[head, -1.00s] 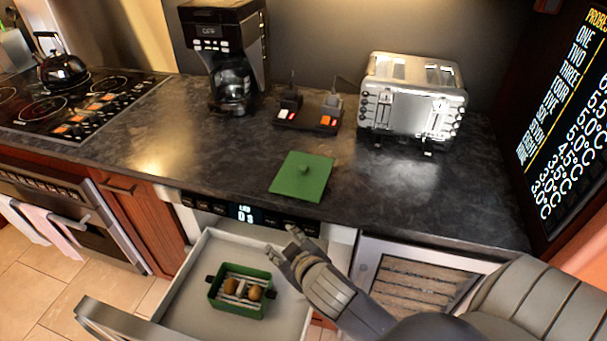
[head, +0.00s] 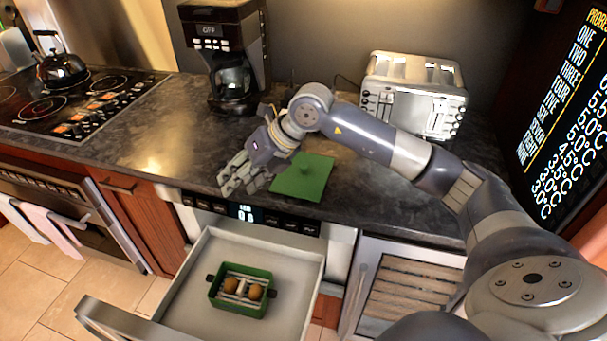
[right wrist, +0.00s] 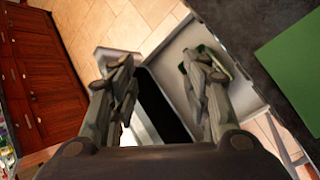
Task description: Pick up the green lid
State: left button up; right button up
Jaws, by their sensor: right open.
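My right gripper (head: 236,183) is open and empty over the counter, just left of the lid, with my wrist partly covering the lid's upper left. In the right wrist view the lid (right wrist: 292,72) is at the right edge, and the open fingers (right wrist: 160,75) point toward the drawer and floor. My left gripper is not in view.
The microwave drawer (head: 190,298) stands open below, holding a green container (head: 241,306) with two round brown items. A coffee maker (head: 225,55) and a toaster (head: 415,85) stand behind. A kettle (head: 62,68) sits on the stove. Clear counter lies left of my gripper.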

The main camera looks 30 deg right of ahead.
jog(key=d+r+m+h, duration=0.3)
jog(key=d+h, duration=0.4)
jog(key=d, duration=1)
jog(key=p, duration=0.1)
send_near(304, 166)
jog(key=shift+w+d+f+g, duration=0.25)
jog(key=shift+w+f+g, duration=0.15)
jog(key=shift+w+f, duration=0.7)
jog(key=shift+f, duration=0.2)
jog(key=shift+w+f+p, duration=0.15)
jog(key=shift+f+p, duration=0.45)
jog(key=shift+p, duration=0.1)
jog(key=p+x, duration=0.1)
jog(key=x, duration=0.2)
jog(key=shift+f, duration=0.25)
jog(key=shift+w+f, duration=0.2)
jog(key=shift+f, duration=0.15)
grip_shut()
